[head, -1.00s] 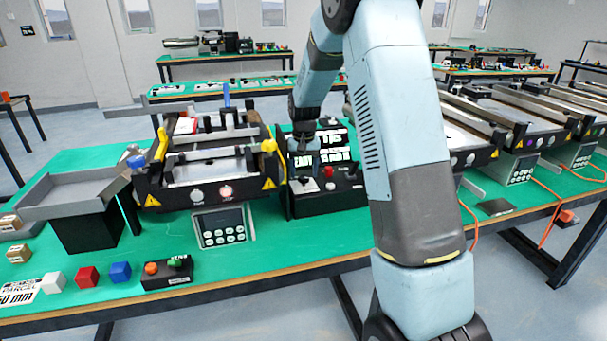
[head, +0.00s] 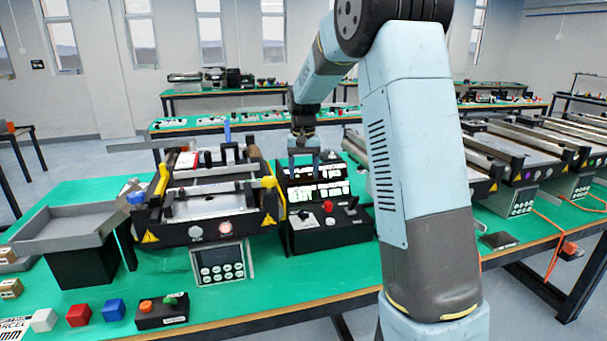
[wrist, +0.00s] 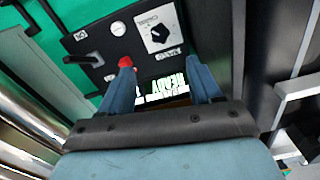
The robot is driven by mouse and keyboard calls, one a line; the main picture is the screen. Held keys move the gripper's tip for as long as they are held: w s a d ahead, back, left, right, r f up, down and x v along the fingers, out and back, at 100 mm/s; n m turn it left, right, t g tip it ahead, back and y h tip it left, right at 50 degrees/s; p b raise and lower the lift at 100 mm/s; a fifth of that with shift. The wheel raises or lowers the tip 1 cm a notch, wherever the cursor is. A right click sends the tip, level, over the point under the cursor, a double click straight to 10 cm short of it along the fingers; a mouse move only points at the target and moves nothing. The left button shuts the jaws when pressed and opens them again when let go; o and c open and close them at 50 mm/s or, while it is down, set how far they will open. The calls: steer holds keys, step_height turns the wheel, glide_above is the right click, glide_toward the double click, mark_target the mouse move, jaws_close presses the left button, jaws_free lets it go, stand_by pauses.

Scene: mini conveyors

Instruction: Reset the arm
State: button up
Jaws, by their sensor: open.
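My gripper (head: 304,157) is in the middle of the head view, above and in front of the black control box (head: 330,237) and its lit display. In the wrist view my gripper (wrist: 160,82) shows two blue fingers spread apart with nothing between them. The control box (wrist: 97,30) lies beyond the fingertips, with a red button (wrist: 125,62), a dark rotary knob (wrist: 159,34) and a display reading READY (wrist: 172,86). The fingers partly cover the display.
A mini conveyor (head: 208,212) with yellow parts stands left of the control box, with a grey tray (head: 65,228) beside it. White, red (head: 79,315) and blue cubes and a small button box (head: 162,312) lie at the front. More conveyors (head: 520,150) stand on the right.

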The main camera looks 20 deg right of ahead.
steer(key=s+r+t, duration=0.1)
steer(key=s+r, duration=0.5)
steer(key=s, duration=0.3)
steer(key=s+r+t, duration=0.2)
steer(key=s+r, duration=0.4)
steer(key=s, duration=0.4)
steer(key=s+f+n+t, duration=0.1)
steer(key=s+t, duration=0.1)
steer(key=s, duration=1.7)
steer(key=shift+f+n+t, duration=0.3)
steer(key=shift+f+n, duration=0.1)
steer(key=shift+d, duration=0.1)
steer(key=shift+c, duration=0.5)
